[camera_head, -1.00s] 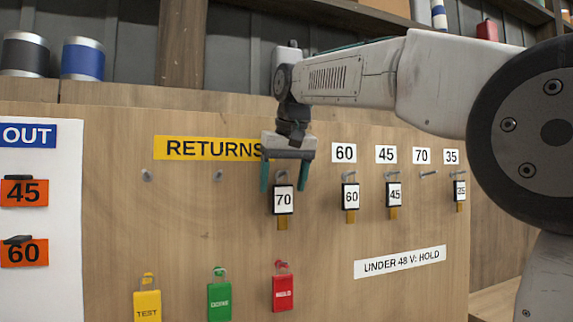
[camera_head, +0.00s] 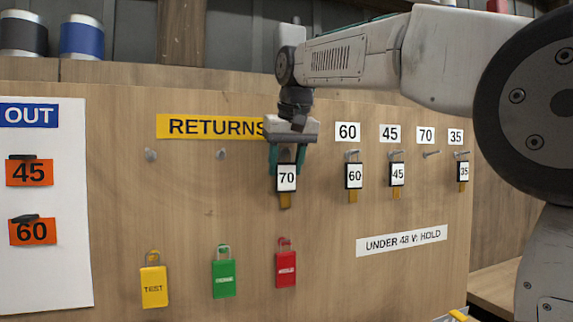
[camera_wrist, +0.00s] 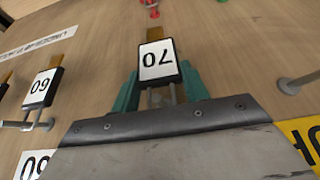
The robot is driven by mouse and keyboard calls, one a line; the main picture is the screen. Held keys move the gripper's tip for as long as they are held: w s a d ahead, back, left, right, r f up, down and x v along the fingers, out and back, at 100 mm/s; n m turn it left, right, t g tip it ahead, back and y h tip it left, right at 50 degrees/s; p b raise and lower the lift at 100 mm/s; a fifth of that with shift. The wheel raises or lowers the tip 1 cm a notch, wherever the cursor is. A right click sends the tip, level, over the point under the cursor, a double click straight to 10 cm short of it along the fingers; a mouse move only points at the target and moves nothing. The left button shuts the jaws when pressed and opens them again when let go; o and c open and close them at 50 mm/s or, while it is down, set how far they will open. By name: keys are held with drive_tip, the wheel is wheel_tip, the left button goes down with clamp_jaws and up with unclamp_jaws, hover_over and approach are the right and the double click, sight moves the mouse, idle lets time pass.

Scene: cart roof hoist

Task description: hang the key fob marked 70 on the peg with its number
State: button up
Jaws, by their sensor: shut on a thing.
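The key fob marked 70 (camera_head: 286,178) has a black frame, a white face and a brown tail, and hangs upright below the RETURNS label. My gripper (camera_head: 287,158) is shut on its upper part, with a green finger at each side. In the wrist view the fob (camera_wrist: 157,60) sits between the two fingers (camera_wrist: 160,93), its number upside down. Whether its ring is still on a peg is hidden. The peg under the 70 label (camera_head: 431,154) is bare. Its label (camera_head: 426,135) is between labels 45 and 35.
Fobs 60 (camera_head: 354,176), 45 (camera_head: 397,174) and 35 (camera_head: 463,171) hang on pegs at the right. Two bare pegs (camera_head: 151,155) are left of my gripper. The board between is clear.

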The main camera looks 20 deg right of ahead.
drive_tip(key=shift+r, duration=0.3)
drive_tip(key=s, duration=0.2)
drive_tip(key=s+r, duration=0.1)
drive_tip(key=s, duration=0.1)
drive_tip(key=shift+s+r, duration=0.1)
drive_tip(key=shift+s, duration=0.3)
idle(0.6)
drive_tip(key=shift+s, duration=2.5)
